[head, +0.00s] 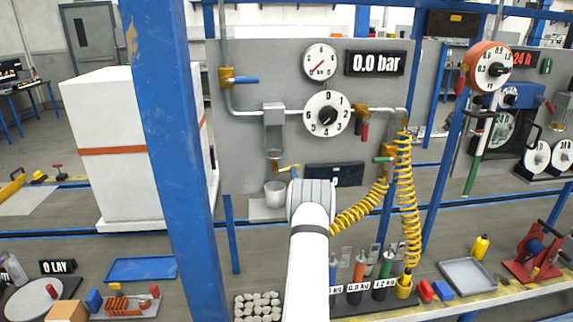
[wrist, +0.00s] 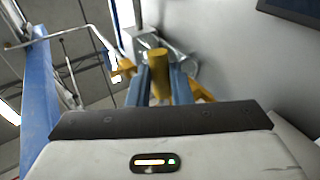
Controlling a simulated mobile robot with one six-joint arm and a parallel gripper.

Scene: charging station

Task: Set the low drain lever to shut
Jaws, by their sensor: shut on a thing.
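The low drain valve (head: 281,168) sits under the sight glass on the grey panel in the head view, above a pale cup. Its yellow lever (wrist: 158,75) stands between the two blue fingers of my gripper (wrist: 160,85) in the wrist view. The gripper is shut on this lever. In the head view my white wrist and forearm cover the space just right of and below the valve, so the fingers and most of the lever are hard to see. The lever's exact angle cannot be told.
The clear sight glass (head: 274,135) hangs above the valve and the cup (head: 275,193) stands below. A dark display (head: 335,174) and a coiled yellow hose (head: 406,190) are to the right. A blue post (head: 166,130) rises at left. A blue-handled valve (head: 240,79) is higher up.

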